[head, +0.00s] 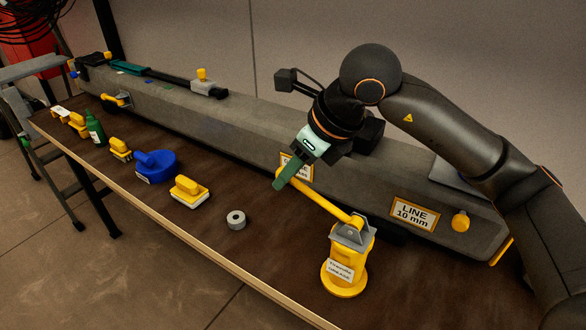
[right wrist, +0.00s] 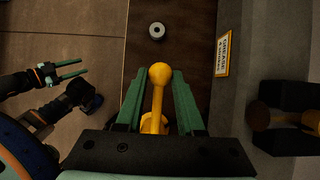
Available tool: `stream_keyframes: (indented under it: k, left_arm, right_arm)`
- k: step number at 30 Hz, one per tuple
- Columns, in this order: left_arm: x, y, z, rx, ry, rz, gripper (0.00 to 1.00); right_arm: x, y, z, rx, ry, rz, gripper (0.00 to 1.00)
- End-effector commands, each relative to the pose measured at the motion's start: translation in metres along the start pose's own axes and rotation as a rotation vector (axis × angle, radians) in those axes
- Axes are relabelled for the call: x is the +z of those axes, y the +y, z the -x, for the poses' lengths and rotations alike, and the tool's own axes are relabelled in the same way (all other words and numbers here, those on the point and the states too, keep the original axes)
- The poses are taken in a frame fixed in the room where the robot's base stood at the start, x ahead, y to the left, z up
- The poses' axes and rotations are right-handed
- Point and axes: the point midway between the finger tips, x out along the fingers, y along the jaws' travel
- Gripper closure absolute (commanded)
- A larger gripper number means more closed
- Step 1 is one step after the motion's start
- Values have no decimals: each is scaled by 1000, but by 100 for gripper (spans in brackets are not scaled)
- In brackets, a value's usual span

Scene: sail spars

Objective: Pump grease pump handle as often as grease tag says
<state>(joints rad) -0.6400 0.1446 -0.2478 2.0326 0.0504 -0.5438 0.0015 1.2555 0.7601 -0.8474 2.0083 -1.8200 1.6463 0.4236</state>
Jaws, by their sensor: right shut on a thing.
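The yellow grease pump (head: 346,262) stands upright near the table's front edge, with a small label on its base. Its yellow handle (head: 328,201) slants up and left from the pump head. My right gripper (head: 287,179) is shut on the handle near its far end; in the right wrist view the handle (right wrist: 158,95) shows between the green fingers. The grease tag (head: 306,170) on the grey spar is partly hidden behind my right gripper. It also shows edge-turned in the right wrist view (right wrist: 222,51), its text too small to read. My left gripper (right wrist: 67,71) is open and empty, off the table.
A long grey spar (head: 240,121) lies along the back of the table (head: 215,238), with a "LINE 10 mm" tag (head: 413,213). A grey ring (head: 236,219), yellow brush (head: 189,191), blue container (head: 156,166) and green bottle (head: 95,129) stand along the front left.

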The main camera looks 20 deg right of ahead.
Motion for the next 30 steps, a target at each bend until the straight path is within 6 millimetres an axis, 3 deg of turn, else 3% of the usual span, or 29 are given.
stream_keyframes:
  k: [8, 21, 30]
  left_arm:
    - [-4, 0, 4, 0, 0, 0, 50]
    - [-22, 3, 20, 0, 1, 0, 50]
    - [-22, 2, 19, 0, 1, 0, 50]
  right_arm:
    - [1, 0, 9, 1, 0, 1, 98]
    - [2, 0, 57, 0, 0, 0, 98]
    - [2, 0, 58, -1, -4, 0, 99]
